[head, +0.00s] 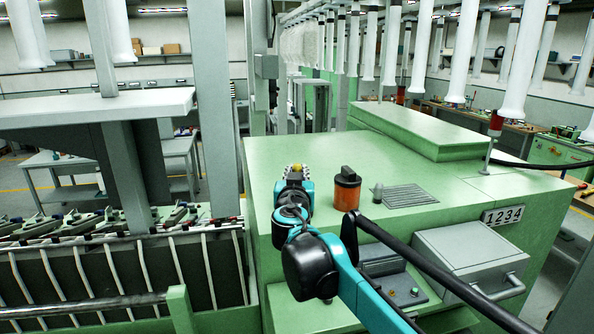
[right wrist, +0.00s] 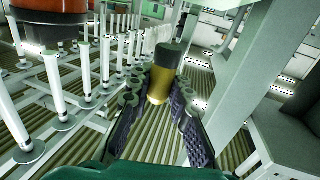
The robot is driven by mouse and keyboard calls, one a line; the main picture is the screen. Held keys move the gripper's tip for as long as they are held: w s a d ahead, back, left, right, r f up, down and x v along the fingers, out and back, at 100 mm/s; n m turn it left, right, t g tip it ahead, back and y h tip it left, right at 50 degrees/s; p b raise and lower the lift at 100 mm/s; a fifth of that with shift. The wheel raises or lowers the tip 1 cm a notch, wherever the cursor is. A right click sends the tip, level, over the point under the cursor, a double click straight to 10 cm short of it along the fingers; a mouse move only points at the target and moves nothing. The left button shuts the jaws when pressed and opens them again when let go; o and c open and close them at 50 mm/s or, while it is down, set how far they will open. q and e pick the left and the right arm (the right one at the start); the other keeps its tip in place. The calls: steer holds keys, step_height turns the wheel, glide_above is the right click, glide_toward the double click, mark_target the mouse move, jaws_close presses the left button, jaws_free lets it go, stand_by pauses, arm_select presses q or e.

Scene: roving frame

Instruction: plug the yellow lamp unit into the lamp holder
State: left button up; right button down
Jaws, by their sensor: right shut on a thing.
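The yellow lamp unit (right wrist: 158,86), a yellow cylinder with a dark cap, is between the dark ridged fingers of my right gripper (head: 294,174). The gripper is shut on it. In the head view only a bit of yellow (head: 297,166) shows at the gripper's tip, over the left part of the green machine top. To its right stands an orange lamp with a black cap (head: 347,190); an orange-red body (right wrist: 55,24) shows at the upper left of the right wrist view. A small grey stub (head: 378,193) stands beside the lamp; I cannot tell whether it is the lamp holder. My left gripper is out of view.
The green machine top (head: 290,150) has a grey vent grille (head: 408,195) on its right part. A raised green block (head: 430,132) stands behind. White tubes (head: 480,55) hang overhead. A grey post (head: 215,100) rises left of the gripper. A red beacon (head: 495,125) stands right.

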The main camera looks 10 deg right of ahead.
steer(key=shift+f+b, duration=0.8)
steer(key=shift+f, duration=0.75)
steer(key=shift+f+b, duration=0.95)
steer(key=shift+f, duration=0.4)
steer(key=c, duration=1.3)
jaws_free()
steer(key=v, duration=1.2)
